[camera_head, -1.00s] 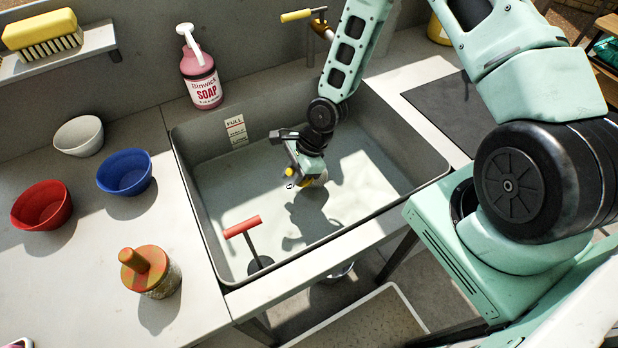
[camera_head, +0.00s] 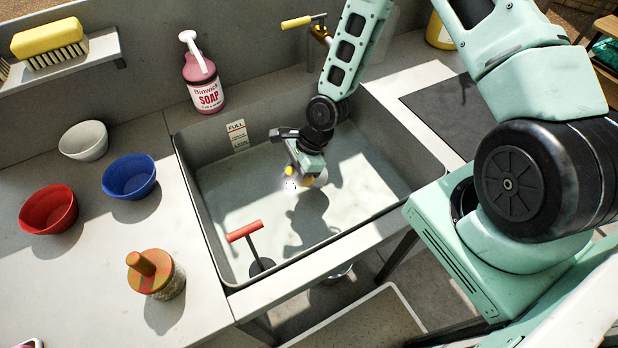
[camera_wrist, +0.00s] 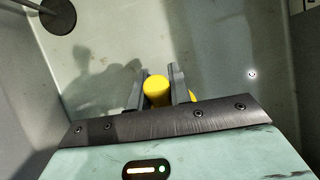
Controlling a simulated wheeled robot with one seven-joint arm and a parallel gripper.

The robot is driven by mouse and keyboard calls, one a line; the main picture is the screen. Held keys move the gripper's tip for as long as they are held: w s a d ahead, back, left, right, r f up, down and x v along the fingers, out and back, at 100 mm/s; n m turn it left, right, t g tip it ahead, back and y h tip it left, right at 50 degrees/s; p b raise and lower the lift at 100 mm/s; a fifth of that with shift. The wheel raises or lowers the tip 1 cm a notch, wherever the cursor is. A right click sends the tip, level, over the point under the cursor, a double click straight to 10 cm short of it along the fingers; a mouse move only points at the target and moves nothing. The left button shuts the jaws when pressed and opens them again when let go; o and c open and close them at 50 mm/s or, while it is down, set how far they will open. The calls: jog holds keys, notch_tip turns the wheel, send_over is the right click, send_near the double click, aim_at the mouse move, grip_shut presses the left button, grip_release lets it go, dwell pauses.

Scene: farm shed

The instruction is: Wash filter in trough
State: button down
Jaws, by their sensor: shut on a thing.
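My gripper (camera_head: 304,172) is inside the grey trough (camera_head: 202,205), over its middle. In the wrist view my gripper (camera_wrist: 158,88) has its two dark fingers shut on a yellow rounded piece (camera_wrist: 157,89), which I take to be part of the filter. In the head view yellow parts of the filter (camera_head: 290,171) show at the fingers; most of it is hidden. The trough's inside looks pale and watery, but I cannot tell how deep or whether the filter touches the water. A red T-handled plug (camera_head: 245,231) stands in the trough's near left corner.
A yellow-handled tap (camera_head: 303,20) is behind the trough. A soap bottle (camera_head: 203,80) stands at the back left. White (camera_head: 84,140), blue (camera_head: 130,176) and red (camera_head: 48,210) bowls and an orange-lidded jar (camera_head: 155,274) are on the left counter. A brush (camera_head: 48,43) lies on a shelf.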

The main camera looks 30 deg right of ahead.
notch_tip(320, 180, up, 21)
jog(key=p, duration=1.8)
jog(key=shift+r, duration=0.2)
dwell(2.0)
notch_tip(320, 180, up, 4)
jog(key=p, duration=0.3)
dwell(0.8)
jog(key=w+d+f+n+g+h+b, duration=0.2)
jog(key=d+f+n+g+h+b, duration=0.3)
jog(key=d+f+n+b, duration=0.8)
jog(key=f+n+b, duration=0.1)
jog(key=n+b, duration=0.2)
jog(key=n, duration=0.2)
jog(key=shift+d+f+n+g+b, duration=0.25)
jog(key=shift+n+g+b, duration=0.15)
